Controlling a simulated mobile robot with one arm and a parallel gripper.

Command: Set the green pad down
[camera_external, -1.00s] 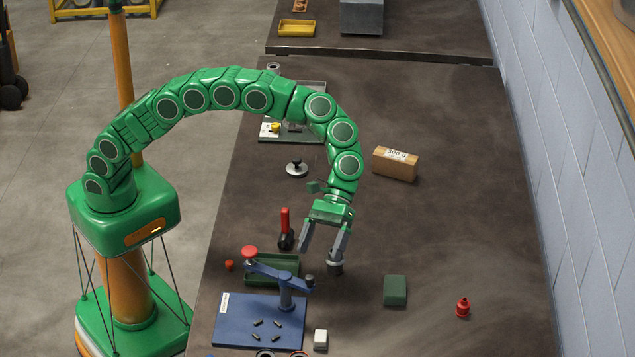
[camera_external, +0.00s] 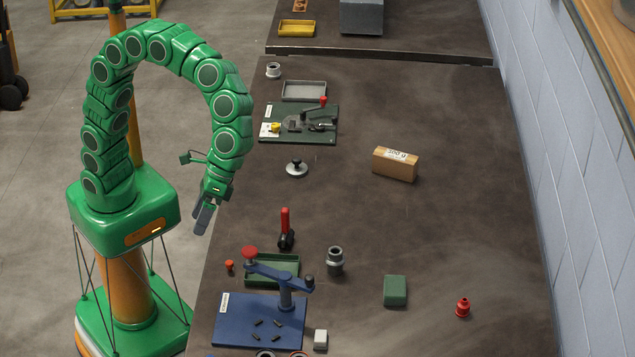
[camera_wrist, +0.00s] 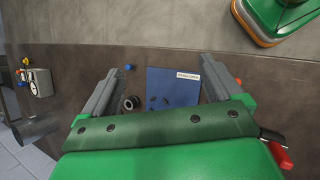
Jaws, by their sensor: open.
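The green pad (camera_external: 395,290) lies flat on the dark table, on the right side of the near half, with clear table around it. Nothing touches it. My gripper (camera_external: 203,222) is off at the left edge of the table, well away from the pad, pointing down with nothing in it. In the wrist view its two grey fingers (camera_wrist: 160,85) stand wide apart and empty. I cannot make out the pad in the wrist view.
A blue fixture plate (camera_external: 240,322) with an arm, a green tray (camera_external: 290,268) and a grey threaded fitting (camera_external: 335,260) stand left of the pad. A red bottle-like part (camera_external: 463,307) is to its right. A wooden block (camera_external: 395,164) lies farther back.

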